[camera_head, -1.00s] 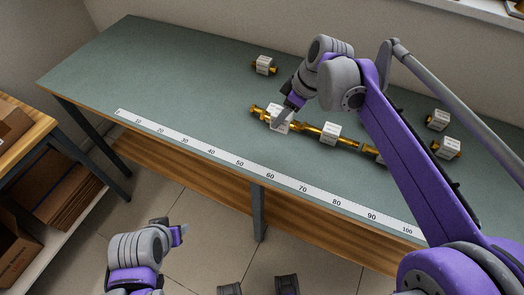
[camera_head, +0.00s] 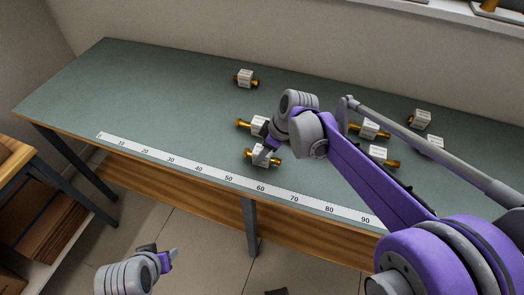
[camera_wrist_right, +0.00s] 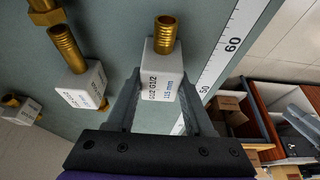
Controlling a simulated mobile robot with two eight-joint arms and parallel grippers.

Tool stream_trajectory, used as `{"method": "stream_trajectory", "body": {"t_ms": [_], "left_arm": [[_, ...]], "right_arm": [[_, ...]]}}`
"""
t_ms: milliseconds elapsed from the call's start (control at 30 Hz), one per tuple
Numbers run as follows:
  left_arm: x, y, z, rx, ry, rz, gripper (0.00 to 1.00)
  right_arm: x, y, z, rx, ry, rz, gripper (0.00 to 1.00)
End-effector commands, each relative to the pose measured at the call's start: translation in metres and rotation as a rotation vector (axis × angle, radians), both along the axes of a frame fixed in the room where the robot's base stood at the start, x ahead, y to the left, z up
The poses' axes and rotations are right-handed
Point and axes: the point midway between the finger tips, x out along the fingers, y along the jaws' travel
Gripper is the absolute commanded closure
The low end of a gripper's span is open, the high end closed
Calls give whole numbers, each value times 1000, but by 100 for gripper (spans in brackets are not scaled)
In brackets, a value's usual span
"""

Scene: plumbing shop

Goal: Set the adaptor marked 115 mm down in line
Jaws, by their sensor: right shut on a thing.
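My right gripper (camera_head: 262,152) is shut on a white block adaptor (camera_head: 264,157) with brass threaded ends, close to the ruler strip. In the right wrist view this adaptor (camera_wrist_right: 162,76) sits between the two fingers, with one brass thread pointing away. I cannot tell whether the held one touches the table. My left gripper (camera_head: 168,258) hangs low in front of the table; its jaw opening is unclear.
The ruler strip (camera_head: 200,170) runs along the front of the green table (camera_head: 110,80). A far adaptor (camera_head: 246,78) lies behind; several more, such as this one (camera_head: 380,155), lie to the right by my arm. The table's left part is clear.

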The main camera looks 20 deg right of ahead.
Motion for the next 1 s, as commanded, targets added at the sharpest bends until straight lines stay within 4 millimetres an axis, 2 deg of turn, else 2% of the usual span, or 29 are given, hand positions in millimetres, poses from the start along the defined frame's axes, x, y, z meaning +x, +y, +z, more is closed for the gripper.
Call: {"method": "stream_trajectory", "body": {"t_ms": [333, 367, 500, 800, 1000], "left_arm": [[-1, 0, -3, 0, 1, 0, 50], [0, 0, -2, 0, 1, 0, 50], [0, 0, -2, 0, 1, 0, 50], [0, 0, -1, 0, 0, 0, 50], [1, 0, 3, 0, -1, 0, 50]], "right_arm": [[0, 0, -4, 0, 0, 0, 100], [0, 0, -3, 0, 0, 0, 43], [0, 0, -3, 0, 0, 0, 18], [0, 0, -1, 0, 0, 0, 18], [-4, -7, 20, -1, -1, -2, 18]]}}
